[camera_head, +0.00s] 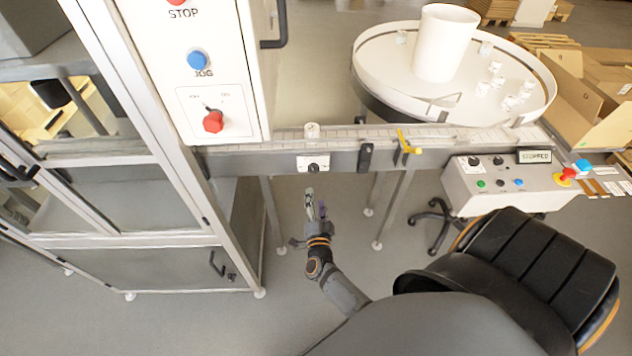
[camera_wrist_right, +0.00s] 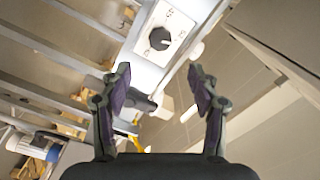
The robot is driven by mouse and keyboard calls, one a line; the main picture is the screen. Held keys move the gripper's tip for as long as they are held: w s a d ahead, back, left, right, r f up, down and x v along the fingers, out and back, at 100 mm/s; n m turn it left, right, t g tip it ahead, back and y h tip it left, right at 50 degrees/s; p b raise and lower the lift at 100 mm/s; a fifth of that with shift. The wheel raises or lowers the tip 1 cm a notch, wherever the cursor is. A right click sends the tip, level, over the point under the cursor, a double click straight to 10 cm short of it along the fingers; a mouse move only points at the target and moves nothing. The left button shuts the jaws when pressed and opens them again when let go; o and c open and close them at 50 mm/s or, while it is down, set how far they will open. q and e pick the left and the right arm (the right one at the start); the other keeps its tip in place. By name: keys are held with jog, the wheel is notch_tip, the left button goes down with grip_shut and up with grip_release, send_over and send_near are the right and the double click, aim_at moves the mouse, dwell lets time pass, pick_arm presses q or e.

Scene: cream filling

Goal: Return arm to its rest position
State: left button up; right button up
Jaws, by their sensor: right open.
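My right gripper (camera_head: 316,205) is in front of and below the conveyor rail, apart from it, with its fingers pointing toward the rail. In the right wrist view the gripper (camera_wrist_right: 160,88) has its two fingers spread apart with nothing between them. Beyond the fingertips there is a black knob (camera_wrist_right: 160,38) on a white plate; in the head view the knob (camera_head: 314,168) is on the front of the conveyor rail (camera_head: 250,160). My left gripper does not show in either view.
A grey-framed machine cabinet (camera_head: 150,130) with a red rotary switch (camera_head: 213,122) stands at left. A round feeder table (camera_head: 375,75) with a white cylinder (camera_head: 443,45) and several small white jars is behind the rail. A control box (camera_head: 510,185) is at right. Open floor lies under the rail.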

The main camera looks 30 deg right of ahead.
dwell(0.4)
jog(key=s+a+f+n+g+y, duration=0.35)
jog(key=s+f+n, duration=0.3)
jog(key=f, duration=0.55)
jog(key=s+a+f+n+g+y, duration=0.25)
jog(key=s+f+n+y, duration=0.45)
jog(key=f, duration=0.6)
jog(key=s+d+f+n+g+h, duration=0.1)
jog(key=s+f+g, duration=0.3)
jog(key=s, duration=0.8)
jog(key=s+d+f+n+g+h, duration=0.1)
jog(key=s+f+n+g, duration=0.3)
jog(key=s, duration=0.9)
notch_tip(320, 180, down, 2)
jog(key=shift+s+d+f, duration=0.15)
jog(key=shift+s+d, duration=0.15)
jog(key=shift+d, duration=0.35)
